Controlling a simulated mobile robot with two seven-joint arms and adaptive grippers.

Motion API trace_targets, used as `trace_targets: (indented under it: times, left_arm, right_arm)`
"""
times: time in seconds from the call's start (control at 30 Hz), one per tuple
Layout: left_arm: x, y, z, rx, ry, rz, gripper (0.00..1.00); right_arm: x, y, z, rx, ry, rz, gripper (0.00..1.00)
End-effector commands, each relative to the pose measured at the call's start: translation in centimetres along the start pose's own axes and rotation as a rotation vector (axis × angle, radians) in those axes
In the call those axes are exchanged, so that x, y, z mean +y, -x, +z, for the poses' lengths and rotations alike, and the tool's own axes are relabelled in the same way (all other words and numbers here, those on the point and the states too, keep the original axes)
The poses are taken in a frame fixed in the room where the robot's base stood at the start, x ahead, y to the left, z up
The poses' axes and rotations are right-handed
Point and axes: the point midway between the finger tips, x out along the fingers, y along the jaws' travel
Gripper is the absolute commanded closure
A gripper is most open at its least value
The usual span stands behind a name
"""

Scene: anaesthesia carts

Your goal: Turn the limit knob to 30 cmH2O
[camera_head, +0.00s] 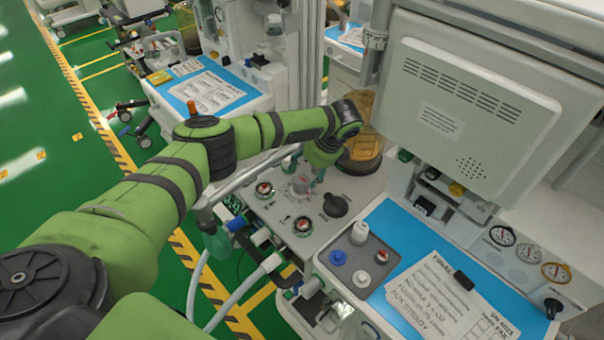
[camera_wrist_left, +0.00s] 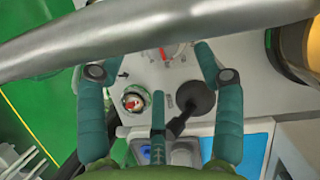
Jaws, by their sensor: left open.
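A small clear cylinder with red inside (camera_head: 301,184), possibly the limit knob, stands on the grey panel (camera_head: 281,212) of the cart. The clear, red-marked part (camera_wrist_left: 173,50) shows between the fingertips, partly hidden by a grey bar; I see no contact. A black knob (camera_head: 335,205) is to its right. No scale or setting is readable. My right gripper is out of view.
A grey bar (camera_wrist_left: 150,40) crosses close in front of the wrist camera. An amber canister (camera_head: 362,150) stands behind. A blue mat (camera_head: 400,225) with papers lies right.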

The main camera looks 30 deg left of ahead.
Motion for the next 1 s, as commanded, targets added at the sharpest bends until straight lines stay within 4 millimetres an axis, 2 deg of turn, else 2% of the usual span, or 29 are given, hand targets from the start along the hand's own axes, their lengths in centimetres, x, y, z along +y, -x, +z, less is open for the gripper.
trace_targets:
  times: [0.2, 0.3, 0.47, 0.67, 0.7, 0.77, 0.8, 0.83, 1.0]
  left_arm:
    - [0.1, -3.4, 0.1, -0.003, 0.002, 0.003, 0.32]
    - [0.0, -4.4, 0.0, -0.002, 0.001, 0.002, 0.32]
    - [0.0, -5.2, 0.0, -0.001, 0.002, 0.000, 0.32]
    - [0.0, -5.3, 0.0, -0.001, 0.001, 0.000, 0.32]
    - [0.0, -5.3, 0.0, -0.001, 0.002, 0.000, 0.36]
    - [0.0, -5.3, 0.0, -0.001, 0.002, 0.000, 0.60]
    - [0.0, -5.3, 0.0, -0.001, 0.002, 0.000, 0.76]
    - [0.0, -5.3, 0.1, -0.002, 0.002, 0.000, 0.85]
    - [-0.1, -5.3, 0.2, -0.005, 0.006, 0.000, 0.85]
  right_arm:
    - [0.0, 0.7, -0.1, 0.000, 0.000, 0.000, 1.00]
    - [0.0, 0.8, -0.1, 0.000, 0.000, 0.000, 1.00]
    - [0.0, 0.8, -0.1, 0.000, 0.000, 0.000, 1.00]
    - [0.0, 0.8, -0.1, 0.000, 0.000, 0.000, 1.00]
    - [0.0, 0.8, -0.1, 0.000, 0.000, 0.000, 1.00]
    - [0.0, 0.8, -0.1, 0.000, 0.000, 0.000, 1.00]
    - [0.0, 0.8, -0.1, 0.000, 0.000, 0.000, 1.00]
    - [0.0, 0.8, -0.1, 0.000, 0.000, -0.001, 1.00]
    - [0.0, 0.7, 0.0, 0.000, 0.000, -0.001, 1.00]
